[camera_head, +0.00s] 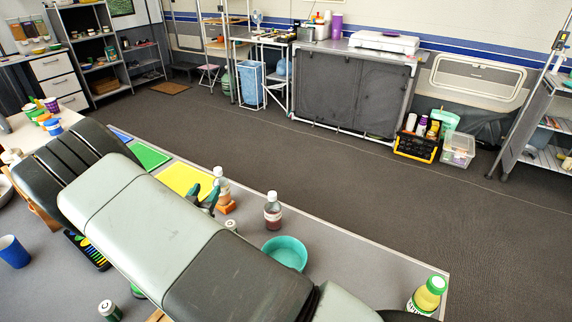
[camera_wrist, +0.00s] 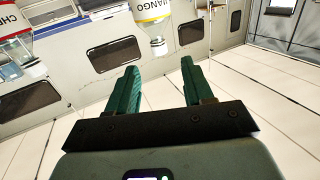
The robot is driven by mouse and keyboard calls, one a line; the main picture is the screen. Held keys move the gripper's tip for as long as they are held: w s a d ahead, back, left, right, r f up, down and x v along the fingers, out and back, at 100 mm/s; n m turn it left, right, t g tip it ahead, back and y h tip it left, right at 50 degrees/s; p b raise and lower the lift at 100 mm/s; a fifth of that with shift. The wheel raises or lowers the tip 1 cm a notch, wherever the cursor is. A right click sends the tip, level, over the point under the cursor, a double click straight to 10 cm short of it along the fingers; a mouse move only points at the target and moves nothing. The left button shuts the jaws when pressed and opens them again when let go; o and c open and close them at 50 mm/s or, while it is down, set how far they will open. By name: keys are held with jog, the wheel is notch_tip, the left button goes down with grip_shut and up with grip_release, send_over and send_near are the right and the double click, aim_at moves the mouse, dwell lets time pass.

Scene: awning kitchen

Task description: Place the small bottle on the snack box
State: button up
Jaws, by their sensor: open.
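A small clear bottle with a white cap (camera_head: 221,181) is upright near the far edge of the grey table (camera_head: 345,275). An orange-brown box (camera_head: 227,207), perhaps the snack box, is directly below it; the bottle appears to stand on it, but the contact is partly hidden. My gripper (camera_head: 203,200) is open, its green fingers just left of the bottle and box. In the wrist view, my gripper (camera_wrist: 160,85) has nothing between its fingers. A bottle-like thing with a yellow MANGO label (camera_wrist: 153,12) shows beyond the fingertips. I cannot match it to a bottle in the head view.
A bottle of dark red liquid (camera_head: 272,212) and a teal bowl (camera_head: 287,252) stand right of my gripper. A juice bottle (camera_head: 427,297) is at the right corner. Yellow and green mats (camera_head: 150,156) lie left. The table between bowl and juice bottle is clear.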

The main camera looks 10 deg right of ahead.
jog(key=w+d+r+g+y, duration=0.1)
jog(key=w+r+g+y, duration=0.25)
jog(key=r, duration=0.85)
jog(key=s+d+r+n+g+y, duration=0.1)
jog(key=s+d+r+y, duration=0.1)
jog(key=s+r, duration=0.35)
jog(key=s+d+r+n+g+y, duration=0.1)
jog(key=s+d+r+y, duration=0.15)
jog(key=r, duration=0.55)
jog(key=s+d+r+n+g, duration=0.1)
jog(key=s+d, duration=0.3)
jog(key=s, duration=0.6)
jog(key=s+d+r+n+g+h, duration=0.1)
jog(key=s+d+r+g, duration=0.1)
jog(key=s, duration=0.8)
jog(key=s+d+r+n+g, duration=0.1)
jog(key=s+d+r+g, duration=0.1)
jog(key=s+d, duration=0.4)
jog(key=s+r, duration=0.1)
jog(key=s, duration=0.3)
jog(key=shift+s+d+r, duration=0.2)
jog(key=shift+d, duration=0.15)
